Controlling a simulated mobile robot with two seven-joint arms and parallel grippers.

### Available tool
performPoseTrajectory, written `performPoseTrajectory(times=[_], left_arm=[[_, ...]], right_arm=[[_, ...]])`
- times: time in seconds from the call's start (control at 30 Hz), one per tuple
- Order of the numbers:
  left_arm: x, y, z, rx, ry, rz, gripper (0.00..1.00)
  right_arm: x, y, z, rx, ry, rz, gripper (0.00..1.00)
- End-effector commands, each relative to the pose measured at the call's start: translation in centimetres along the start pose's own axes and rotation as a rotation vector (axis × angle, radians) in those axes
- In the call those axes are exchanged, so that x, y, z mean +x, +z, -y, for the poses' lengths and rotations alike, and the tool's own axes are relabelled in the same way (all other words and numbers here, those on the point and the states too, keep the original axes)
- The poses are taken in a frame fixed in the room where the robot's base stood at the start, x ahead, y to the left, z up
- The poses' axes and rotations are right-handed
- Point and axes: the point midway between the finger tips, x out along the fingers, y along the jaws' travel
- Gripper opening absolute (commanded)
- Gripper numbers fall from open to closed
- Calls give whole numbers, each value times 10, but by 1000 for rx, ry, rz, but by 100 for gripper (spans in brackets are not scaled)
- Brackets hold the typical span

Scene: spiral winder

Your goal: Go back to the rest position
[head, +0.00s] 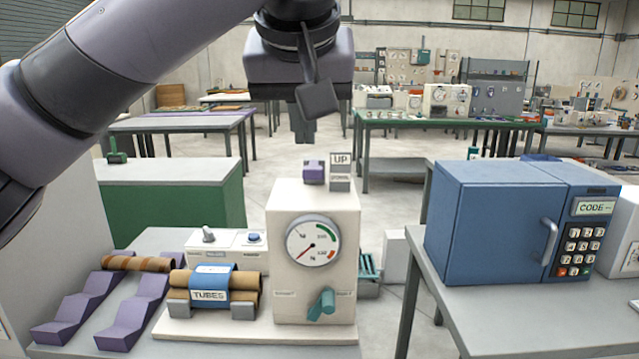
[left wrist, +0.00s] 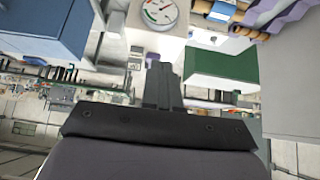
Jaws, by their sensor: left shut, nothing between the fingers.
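My left gripper (head: 303,132) hangs down from the arm that crosses the upper left of the head view. It is in the air above and behind the white winder machine (head: 335,240), apart from it. Its fingers are together and empty. They also show together in the left wrist view (left wrist: 163,85), where the scene appears upside down. The winder has a round gauge (head: 313,243) and a teal lever (head: 321,304) on its front. A purple block (head: 314,171) and an UP sign (head: 340,160) are on top. My right gripper is not in view.
Brown tubes with a blue TUBES band (head: 210,294) lie left of the gauge. Purple stepped supports (head: 133,316) hold another tube (head: 137,263). A blue cabinet (head: 490,225) with a keypad stands on the right table. A green bench (head: 177,195) is behind left.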

Motion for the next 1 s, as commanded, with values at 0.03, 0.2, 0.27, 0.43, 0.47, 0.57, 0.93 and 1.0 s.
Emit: performPoseTrajectory(times=[0.03, 0.2, 0.27, 0.43, 0.47, 0.57, 0.93, 1.0], left_arm=[[6, 2, -1, 3, 7, 7, 0], [57, 15, -16, 49, 124, 40, 0], [74, 21, -21, 60, 167, 48, 0], [125, 42, -35, 83, 298, 62, 0], [135, 47, -37, 84, 322, 62, 0], [163, 62, -43, 83, 396, 59, 0], [257, 130, -42, 18, 589, -3, 0], [273, 145, -38, -1, 607, -22, 0]], right_arm=[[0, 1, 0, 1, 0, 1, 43], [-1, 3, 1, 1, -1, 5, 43], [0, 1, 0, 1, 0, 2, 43], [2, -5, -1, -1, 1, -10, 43], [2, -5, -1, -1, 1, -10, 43], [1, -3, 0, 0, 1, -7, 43], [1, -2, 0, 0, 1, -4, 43], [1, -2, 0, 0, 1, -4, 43]])
